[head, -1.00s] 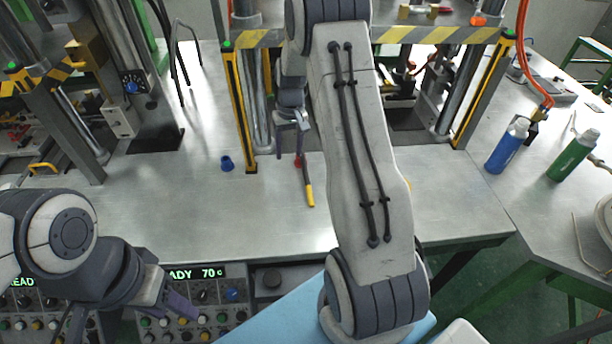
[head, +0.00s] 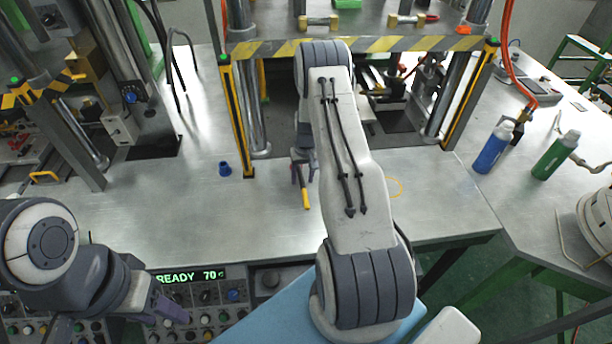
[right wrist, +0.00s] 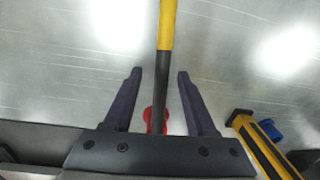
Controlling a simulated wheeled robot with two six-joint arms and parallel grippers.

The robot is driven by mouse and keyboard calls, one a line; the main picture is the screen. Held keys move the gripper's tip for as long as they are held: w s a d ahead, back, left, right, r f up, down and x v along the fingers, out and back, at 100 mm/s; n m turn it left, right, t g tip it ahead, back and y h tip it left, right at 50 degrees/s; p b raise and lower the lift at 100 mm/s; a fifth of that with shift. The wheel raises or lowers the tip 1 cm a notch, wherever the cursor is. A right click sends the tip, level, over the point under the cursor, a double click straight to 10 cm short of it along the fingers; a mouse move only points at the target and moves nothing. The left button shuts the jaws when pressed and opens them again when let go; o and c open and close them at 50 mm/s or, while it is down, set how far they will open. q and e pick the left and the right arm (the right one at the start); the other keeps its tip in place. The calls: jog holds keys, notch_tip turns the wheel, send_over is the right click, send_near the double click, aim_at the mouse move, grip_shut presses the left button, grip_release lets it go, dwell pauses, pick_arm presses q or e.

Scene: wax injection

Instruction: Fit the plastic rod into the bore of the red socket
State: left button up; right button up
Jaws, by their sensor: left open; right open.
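A rod with a yellow end and a dark shaft (head: 306,198) shows on the steel table in the head view, just below my right gripper (head: 301,168). In the right wrist view the rod (right wrist: 163,70) runs between the two fingers of my right gripper (right wrist: 159,75), which is open, with gaps on both sides. A red piece (right wrist: 148,118), apparently the red socket, shows partly behind the rod's dark shaft near the gripper's base. I cannot tell whether they touch; its bore is hidden. My left gripper (head: 172,309) is open and empty at the lower left.
A blue socket-like piece (head: 225,168) stands on the table to the left of my right gripper. A yellow-black post (head: 237,120) of the press frame rises behind it. A blue bottle (head: 492,150) and a green bottle (head: 555,156) stand at right. The table's front left is clear.

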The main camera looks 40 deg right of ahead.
jog(key=shift+a+f, duration=0.1)
jog(key=shift+f, duration=0.7)
pick_arm(q)
jog(key=shift+r, duration=0.25)
pick_arm(e)
jog(key=shift+c, duration=0.4)
grip_shut()
